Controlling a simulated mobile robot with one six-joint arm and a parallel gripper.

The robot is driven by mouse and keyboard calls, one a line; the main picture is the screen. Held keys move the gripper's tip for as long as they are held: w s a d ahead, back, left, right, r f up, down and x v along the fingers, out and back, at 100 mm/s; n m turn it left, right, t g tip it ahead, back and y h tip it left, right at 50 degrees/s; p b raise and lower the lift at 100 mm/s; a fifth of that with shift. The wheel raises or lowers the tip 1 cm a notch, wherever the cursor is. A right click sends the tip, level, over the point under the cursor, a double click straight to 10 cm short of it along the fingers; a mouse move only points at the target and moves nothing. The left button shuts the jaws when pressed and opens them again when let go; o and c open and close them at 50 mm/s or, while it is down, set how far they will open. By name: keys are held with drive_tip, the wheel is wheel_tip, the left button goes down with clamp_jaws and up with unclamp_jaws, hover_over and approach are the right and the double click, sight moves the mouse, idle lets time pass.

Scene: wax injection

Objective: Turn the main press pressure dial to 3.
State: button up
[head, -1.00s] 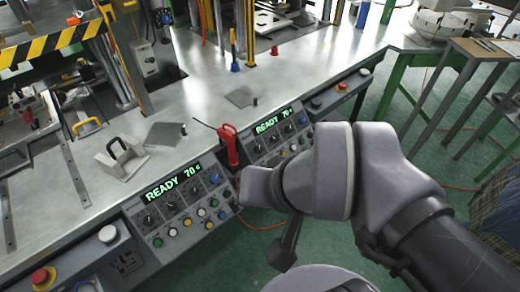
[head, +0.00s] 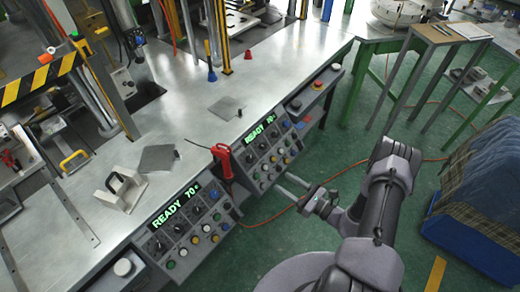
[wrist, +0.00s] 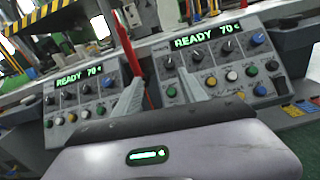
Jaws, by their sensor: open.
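Two control panels are set in the front of the bench: a left panel (head: 188,226) and a right panel (head: 268,152). Each has a green "READY 70" display, a row of dark dials and coloured buttons. The right panel's dials (wrist: 198,55) and the left panel's dials (wrist: 86,88) show in the wrist view. I cannot tell which dial is the main press pressure dial, and dial markings are too small to read. My gripper (head: 290,188) is open and empty in front of the right panel, apart from it. In the wrist view its fingers (wrist: 162,76) point toward the panels.
A red tool (head: 222,163) stands between the panels at the bench edge. A metal block with a handle (head: 120,190) and flat plates lie on the bench. A red button (head: 317,85) is beyond the right panel.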

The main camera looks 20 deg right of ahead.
wheel_tip(320, 180, down, 2)
drive_tip(key=s+m+h, duration=0.1)
drive_tip(key=m, duration=0.1)
drive_tip(key=t+b, duration=0.1)
drive_tip(key=b, duration=0.2)
approach(251, 159)
drive_tip(key=shift+h, duration=0.3)
drive_tip(key=x, duration=0.8)
drive_tip(key=shift+s+r, duration=0.1)
clamp_jaws()
drive_tip(key=shift+n+b, duration=0.3)
drive_tip(key=shift+n, duration=0.1)
